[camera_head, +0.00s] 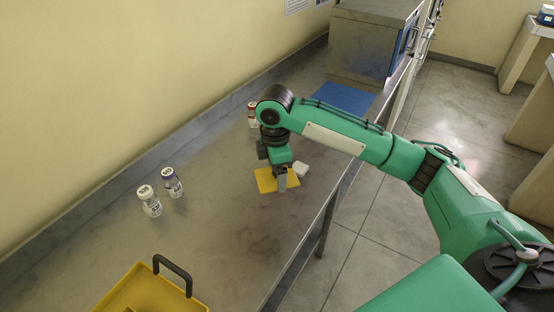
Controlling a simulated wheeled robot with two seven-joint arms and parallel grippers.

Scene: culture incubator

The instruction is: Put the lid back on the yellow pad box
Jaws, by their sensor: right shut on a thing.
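A flat yellow square (265,180), which looks like the lid of the pad box, is at my right gripper (282,186) over the middle of the bench. My right gripper points down and is shut on this yellow lid, with its fingers covering part of it. My left gripper is not in view.
A yellow carrier (133,285) with a black handle stands at the near left. A blue mat (344,97) lies before the grey incubator (368,45).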

